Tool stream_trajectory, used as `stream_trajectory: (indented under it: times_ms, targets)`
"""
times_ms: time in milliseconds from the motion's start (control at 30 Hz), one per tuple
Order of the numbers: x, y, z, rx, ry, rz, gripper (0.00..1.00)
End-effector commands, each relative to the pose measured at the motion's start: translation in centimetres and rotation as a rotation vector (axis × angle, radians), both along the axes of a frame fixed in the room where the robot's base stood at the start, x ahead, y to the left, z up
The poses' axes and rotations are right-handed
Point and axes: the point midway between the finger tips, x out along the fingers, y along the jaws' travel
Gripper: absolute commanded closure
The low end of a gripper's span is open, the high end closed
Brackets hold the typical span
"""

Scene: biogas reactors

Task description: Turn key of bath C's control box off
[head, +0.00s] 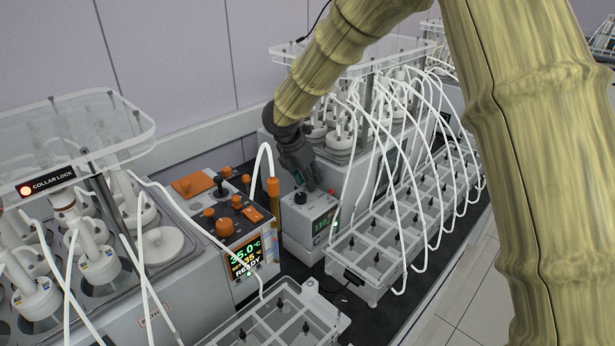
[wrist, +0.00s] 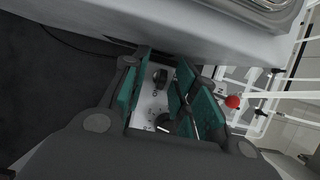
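A small white control box (head: 310,222) with a green-lit display stands between the two bath units in the head view. Its top carries a black knob (head: 300,198). My gripper (head: 311,182) points down just above this box, fingers hiding part of its top. In the wrist view my gripper (wrist: 165,98) is open, its teal pads apart. Between them show the box's white top (wrist: 146,106), a black knob (wrist: 160,77) and a second dark round part (wrist: 164,121). I cannot tell which is the key, whether a finger touches it, or read any bath letter.
White racks (head: 365,275) with looping tubes stand close on the right. A clear-lidded bath (head: 75,130) is at left.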

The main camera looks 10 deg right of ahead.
Motion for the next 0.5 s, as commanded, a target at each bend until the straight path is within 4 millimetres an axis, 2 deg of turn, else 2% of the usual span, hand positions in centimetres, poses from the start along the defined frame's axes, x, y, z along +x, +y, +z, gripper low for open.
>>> stream_trajectory:
  times_ms: [100, 267, 500]
  targets:
    - [-0.01, -0.02, 0.08, 0.0, 0.0, 0.0, 0.71]
    - [-0.02, -0.01, 0.09, 0.0, 0.0, 0.0, 1.0]
    - [-0.03, -0.02, 0.02, 0.0, 0.0, 0.002, 1.0]
